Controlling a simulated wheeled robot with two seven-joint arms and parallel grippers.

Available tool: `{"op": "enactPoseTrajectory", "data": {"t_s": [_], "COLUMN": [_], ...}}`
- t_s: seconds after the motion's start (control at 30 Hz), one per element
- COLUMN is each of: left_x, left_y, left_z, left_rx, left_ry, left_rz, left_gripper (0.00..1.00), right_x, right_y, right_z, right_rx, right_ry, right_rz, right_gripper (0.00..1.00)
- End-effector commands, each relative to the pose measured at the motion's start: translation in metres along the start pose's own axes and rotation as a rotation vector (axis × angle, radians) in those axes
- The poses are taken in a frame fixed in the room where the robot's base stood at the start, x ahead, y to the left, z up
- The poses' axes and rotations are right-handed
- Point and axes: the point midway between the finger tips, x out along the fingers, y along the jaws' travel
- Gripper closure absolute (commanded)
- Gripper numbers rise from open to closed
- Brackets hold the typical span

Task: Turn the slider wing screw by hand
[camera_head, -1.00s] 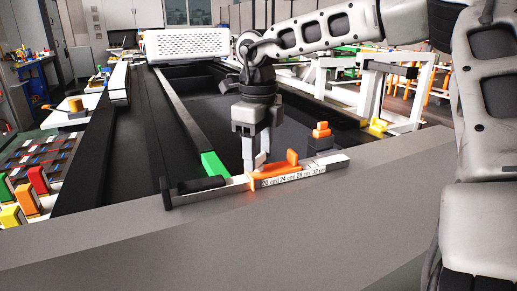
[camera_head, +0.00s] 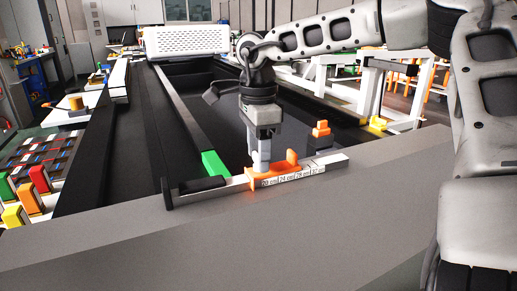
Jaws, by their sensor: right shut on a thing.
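The orange slider (camera_head: 275,172) sits on a pale bar marked with a cm scale (camera_head: 300,174), at the near end of the black rack. An orange upright part (camera_head: 292,157) rises at its right end. My right gripper (camera_head: 261,168) points straight down, its fingers together at the left half of the slider. It is shut on the slider's wing screw, which is mostly hidden between the fingers. My left gripper is not in view.
An orange knob (camera_head: 321,128) stands on a dark block behind the bar. A green block (camera_head: 214,163) is on the rail at left. A grey surface (camera_head: 250,235) in front is clear. Coloured blocks (camera_head: 39,179) stand at far left.

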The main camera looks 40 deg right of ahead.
Motion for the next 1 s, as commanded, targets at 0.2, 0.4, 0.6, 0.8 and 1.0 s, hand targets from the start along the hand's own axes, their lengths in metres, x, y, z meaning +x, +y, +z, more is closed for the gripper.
{"op": "enactPoseTrajectory", "data": {"t_s": [0.2, 0.4, 0.6, 0.8, 1.0], "left_x": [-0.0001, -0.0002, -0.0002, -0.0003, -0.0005], "left_y": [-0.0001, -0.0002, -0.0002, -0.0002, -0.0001], "left_z": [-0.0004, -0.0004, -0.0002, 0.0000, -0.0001], "left_rx": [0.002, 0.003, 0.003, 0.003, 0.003], "left_ry": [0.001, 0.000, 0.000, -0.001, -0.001], "left_rz": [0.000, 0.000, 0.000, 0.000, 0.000], "left_gripper": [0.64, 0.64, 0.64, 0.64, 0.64], "right_x": [0.0048, 0.0052, 0.0055, 0.0053, 0.0028], "right_y": [0.0027, 0.0029, 0.0032, 0.0030, 0.0017], "right_z": [-0.0004, -0.0005, -0.0006, -0.0006, -0.0003], "right_rx": [-0.061, -0.076, -0.076, -0.076, -0.075], "right_ry": [0.002, 0.003, 0.003, 0.003, 0.002], "right_rz": [0.013, 0.015, 0.016, 0.015, 0.008], "right_gripper": [0.71, 0.71, 0.71, 0.25, 0.25]}}
